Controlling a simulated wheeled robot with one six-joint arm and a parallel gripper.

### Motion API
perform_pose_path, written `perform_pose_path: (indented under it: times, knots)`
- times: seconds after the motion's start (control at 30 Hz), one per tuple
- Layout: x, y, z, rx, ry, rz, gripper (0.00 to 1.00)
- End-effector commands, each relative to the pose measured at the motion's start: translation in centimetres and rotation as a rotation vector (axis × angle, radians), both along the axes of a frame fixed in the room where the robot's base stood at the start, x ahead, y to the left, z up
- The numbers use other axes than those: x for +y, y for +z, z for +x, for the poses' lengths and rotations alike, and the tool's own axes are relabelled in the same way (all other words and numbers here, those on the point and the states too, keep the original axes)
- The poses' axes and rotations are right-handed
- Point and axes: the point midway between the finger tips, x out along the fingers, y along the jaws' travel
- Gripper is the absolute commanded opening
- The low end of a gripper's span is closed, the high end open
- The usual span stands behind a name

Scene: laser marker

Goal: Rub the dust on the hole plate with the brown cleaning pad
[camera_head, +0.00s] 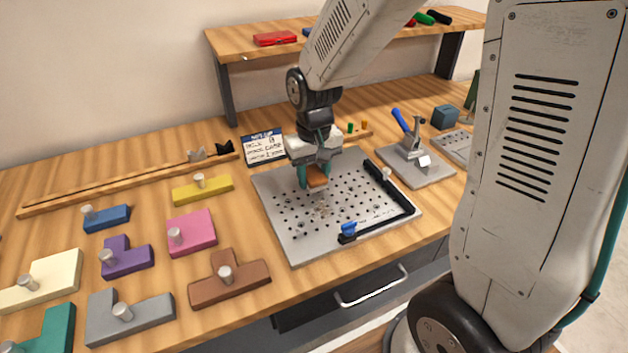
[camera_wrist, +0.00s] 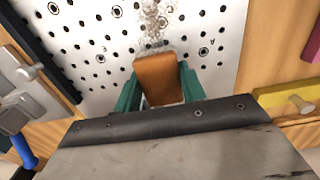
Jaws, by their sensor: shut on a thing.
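The grey hole plate (camera_head: 283,222) lies on the wooden bench, and it fills the top of the wrist view (camera_wrist: 215,50). My gripper (camera_head: 314,178) is over the plate's back middle part, its green fingers shut on the brown cleaning pad (camera_head: 317,182). In the wrist view the pad (camera_wrist: 158,78) sits between the two fingers. A greyish patch of dust (camera_wrist: 152,20) lies on the plate just beyond the pad's end; it shows faintly in the head view (camera_head: 323,209). I cannot tell whether the pad touches the plate.
A black L-shaped fence (camera_head: 392,187) with a blue knob borders the plate's right and front. A toggle clamp (camera_head: 412,145) with a blue handle stands right of it. Several knobbed blocks, including a pink one (camera_head: 195,236), lie left. A sign (camera_head: 264,148) stands behind.

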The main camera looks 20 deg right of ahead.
Motion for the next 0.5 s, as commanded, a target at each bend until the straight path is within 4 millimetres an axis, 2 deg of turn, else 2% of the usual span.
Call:
perform_pose_path:
  times: [0.5]
  knots:
    - [0.0, 4.5, 0.1, -0.003, 0.0, 0.0, 0.12]
